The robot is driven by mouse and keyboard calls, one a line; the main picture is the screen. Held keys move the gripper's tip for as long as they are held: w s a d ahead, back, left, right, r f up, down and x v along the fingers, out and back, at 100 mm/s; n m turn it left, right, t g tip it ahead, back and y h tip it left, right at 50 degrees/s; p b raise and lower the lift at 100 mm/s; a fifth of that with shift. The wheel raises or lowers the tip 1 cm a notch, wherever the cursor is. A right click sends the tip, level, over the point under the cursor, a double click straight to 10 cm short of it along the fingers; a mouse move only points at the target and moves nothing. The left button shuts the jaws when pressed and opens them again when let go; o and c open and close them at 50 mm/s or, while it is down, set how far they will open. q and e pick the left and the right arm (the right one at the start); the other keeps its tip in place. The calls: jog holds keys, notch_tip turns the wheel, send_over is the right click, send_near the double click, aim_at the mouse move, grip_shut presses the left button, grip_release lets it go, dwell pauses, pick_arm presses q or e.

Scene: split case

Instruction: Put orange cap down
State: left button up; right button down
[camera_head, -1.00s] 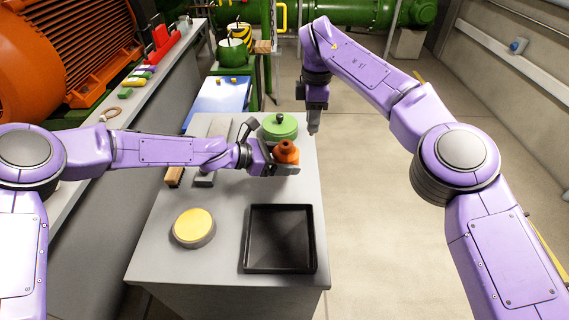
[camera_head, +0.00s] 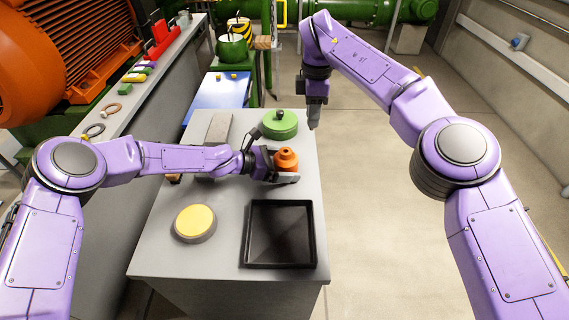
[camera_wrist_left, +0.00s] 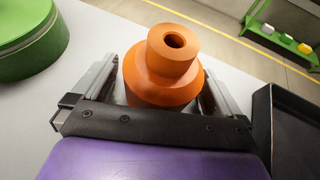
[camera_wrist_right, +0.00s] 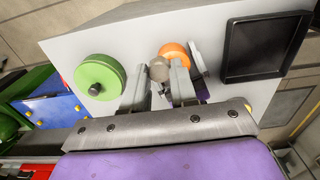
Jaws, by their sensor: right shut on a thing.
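The orange cap (camera_head: 287,160) is upright at the middle right of the grey worktop (camera_head: 220,262), with a narrow neck and a hole in its top. My left gripper (camera_wrist_left: 162,88) has its fingers on either side of the cap, and a slim gap shows at the left finger in the left wrist view. The cap's base is partly hidden, but it looks to be at worktop level. My right gripper (camera_head: 313,122) is at the far right edge of the worktop. It is shut on a small grey round piece (camera_wrist_right: 158,68), seen between its fingers.
A green round lid (camera_head: 281,127) stands behind the cap. A black square tray (camera_head: 247,235) and a yellow-topped disc (camera_head: 194,222) lie in front. A grey block (camera_head: 217,130) lies to the left. Worktop between disc and cap is clear.

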pick_arm(q)
jog(key=shift+a+r, duration=0.15)
jog(key=shift+r, duration=0.15)
pick_arm(e)
jog(key=shift+r, duration=0.2)
pick_arm(q)
jog(key=b+v, duration=0.1)
jog(key=v, duration=1)
pick_arm(e)
jog(key=shift+a+f, duration=0.1)
jog(key=shift+f, duration=0.6)
pick_arm(q)
jog(key=shift+s+a+r, duration=0.1)
jog(key=shift+s+a, duration=0.1)
jog(key=shift+a, duration=0.1)
jog(key=shift+r, duration=0.1)
